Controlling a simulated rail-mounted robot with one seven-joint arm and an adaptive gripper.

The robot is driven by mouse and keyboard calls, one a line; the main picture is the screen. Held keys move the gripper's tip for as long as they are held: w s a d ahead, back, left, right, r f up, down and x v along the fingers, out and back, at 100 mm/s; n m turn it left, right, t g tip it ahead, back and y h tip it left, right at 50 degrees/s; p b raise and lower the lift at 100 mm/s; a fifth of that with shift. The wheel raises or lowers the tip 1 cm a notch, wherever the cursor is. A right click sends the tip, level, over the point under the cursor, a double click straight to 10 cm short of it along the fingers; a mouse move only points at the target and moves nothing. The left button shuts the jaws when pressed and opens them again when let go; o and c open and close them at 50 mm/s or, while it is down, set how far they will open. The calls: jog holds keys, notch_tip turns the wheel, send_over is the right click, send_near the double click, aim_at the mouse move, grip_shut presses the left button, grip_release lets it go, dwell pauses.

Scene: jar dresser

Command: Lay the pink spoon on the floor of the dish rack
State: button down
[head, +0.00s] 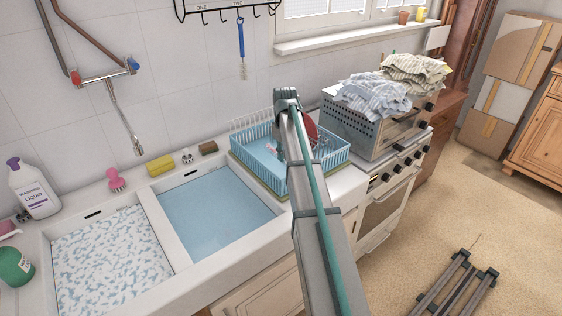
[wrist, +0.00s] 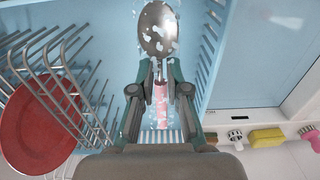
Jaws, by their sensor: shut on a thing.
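The spoon has a metal bowl (wrist: 158,28) and a pink handle (wrist: 161,108), with white foam on it. In the wrist view my gripper (wrist: 160,70) is shut on the spoon near where bowl and handle meet. The spoon lies lengthwise in the picture, over the blue floor of the dish rack. I cannot tell whether it touches the floor. The light blue dish rack (head: 335,158) stands on the counter right of the sink. In the head view my arm hides the gripper and part of the rack.
A red plate (wrist: 38,125) stands among grey wire prongs (wrist: 82,90) at the left of the wrist view. The sink basin with blue water (head: 215,208) lies left of the rack. An oven with cloths on top (head: 365,125) stands right of it.

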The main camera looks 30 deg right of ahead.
jog(key=p, duration=0.2)
send_over(281, 171)
notch_tip(281, 171, down, 5)
jog(key=shift+r, duration=0.2)
jog(key=shift+d+f, duration=0.1)
jog(key=shift+f, duration=1.6)
jog(key=shift+f, duration=0.15)
jog(key=c, duration=1.2)
grip_release()
jog(key=shift+o, duration=0.2)
notch_tip(281, 171, up, 12)
jog(key=b, duration=0.3)
